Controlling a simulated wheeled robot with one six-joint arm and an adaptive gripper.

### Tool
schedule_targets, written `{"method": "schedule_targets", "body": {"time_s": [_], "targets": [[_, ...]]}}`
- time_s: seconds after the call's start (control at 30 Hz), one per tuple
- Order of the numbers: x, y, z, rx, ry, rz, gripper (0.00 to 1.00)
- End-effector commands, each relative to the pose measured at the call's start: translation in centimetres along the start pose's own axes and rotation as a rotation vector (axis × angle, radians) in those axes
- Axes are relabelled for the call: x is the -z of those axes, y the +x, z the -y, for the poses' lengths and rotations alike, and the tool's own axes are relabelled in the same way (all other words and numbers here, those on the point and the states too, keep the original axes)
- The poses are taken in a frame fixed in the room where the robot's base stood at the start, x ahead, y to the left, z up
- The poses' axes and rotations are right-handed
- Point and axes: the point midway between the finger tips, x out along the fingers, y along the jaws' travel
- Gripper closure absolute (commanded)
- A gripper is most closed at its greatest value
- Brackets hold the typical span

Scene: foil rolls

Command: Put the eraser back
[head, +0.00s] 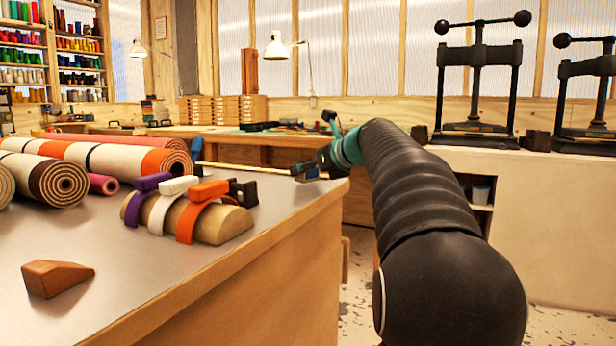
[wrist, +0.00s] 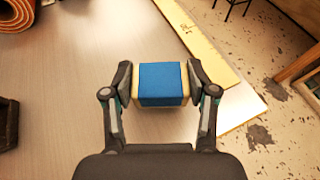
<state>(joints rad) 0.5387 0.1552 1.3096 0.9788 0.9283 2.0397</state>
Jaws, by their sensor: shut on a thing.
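The eraser (wrist: 161,84) is a small block with a wide blue sleeve and cream ends. In the wrist view it sits level between the two fingers of my gripper (wrist: 160,86), which is shut on its cream ends. In the head view my gripper (head: 318,165) is at the far right end of the metal-topped table (head: 150,275). There the eraser is mostly hidden by the fingers. I cannot tell whether it touches the tabletop.
A pale wooden strip (wrist: 198,42) lies along the table edge beyond the eraser. Rolled mats (head: 105,157) and a rounded wooden rack (head: 222,226) with coloured straps stand on the table. A brown wedge (head: 57,278) lies at the front left. The front middle of the tabletop is clear.

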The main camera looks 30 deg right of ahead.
Motion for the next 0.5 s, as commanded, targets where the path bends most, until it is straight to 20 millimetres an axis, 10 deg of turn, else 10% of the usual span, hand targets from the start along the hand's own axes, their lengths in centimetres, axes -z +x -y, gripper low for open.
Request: {"method": "schedule_targets", "body": {"time_s": [0.43,0.47,0.5], "targets": [[1.07,0.40,-0.02,0.000,0.000,0.001,0.84],[1.02,0.38,-0.01,0.000,0.000,0.001,0.35],[1.01,0.38,-0.01,0.000,0.000,0.001,0.25]]}}
